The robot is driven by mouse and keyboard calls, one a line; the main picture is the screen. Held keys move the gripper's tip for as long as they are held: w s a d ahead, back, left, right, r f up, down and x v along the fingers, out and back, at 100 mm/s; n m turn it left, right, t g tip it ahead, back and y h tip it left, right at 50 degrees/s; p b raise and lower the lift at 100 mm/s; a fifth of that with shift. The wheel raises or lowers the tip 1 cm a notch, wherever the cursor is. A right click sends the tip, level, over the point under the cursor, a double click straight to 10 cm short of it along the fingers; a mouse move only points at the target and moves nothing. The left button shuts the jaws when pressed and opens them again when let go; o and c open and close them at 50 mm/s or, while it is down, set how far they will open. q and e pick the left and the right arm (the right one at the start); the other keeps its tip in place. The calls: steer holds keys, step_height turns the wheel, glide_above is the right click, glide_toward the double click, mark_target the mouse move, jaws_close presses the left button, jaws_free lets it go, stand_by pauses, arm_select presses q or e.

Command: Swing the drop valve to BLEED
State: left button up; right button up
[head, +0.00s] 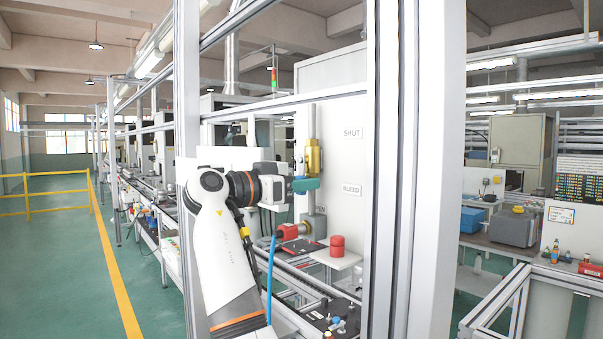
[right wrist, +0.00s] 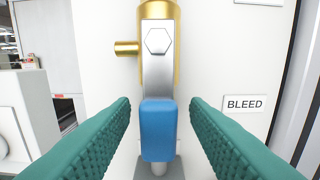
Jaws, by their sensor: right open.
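The drop valve has a brass body (right wrist: 158,12) on a white panel (right wrist: 225,50), and it also shows in the head view (head: 314,158). Its silver lever (right wrist: 157,75) ends in a blue grip (right wrist: 158,130), which hangs downward in the right wrist view. My right gripper (head: 308,185) is open at the valve. In the right wrist view its green fingers stand on both sides of the blue grip, with gaps. The BLEED label (right wrist: 246,103) is right of the grip. The SHUT label (head: 352,133) is higher on the panel. My left gripper is not in view.
Aluminium frame posts (head: 380,170) stand right of the panel. A round red part (head: 337,246) sits on a small white shelf (head: 335,260) below the valve. A brass stub (right wrist: 127,48) sticks out left of the valve body. A grey vertical pipe runs below the valve.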

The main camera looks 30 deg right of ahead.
steer(key=shift+w+d+f, duration=0.1)
steer(key=shift+d, duration=0.25)
jaws_close()
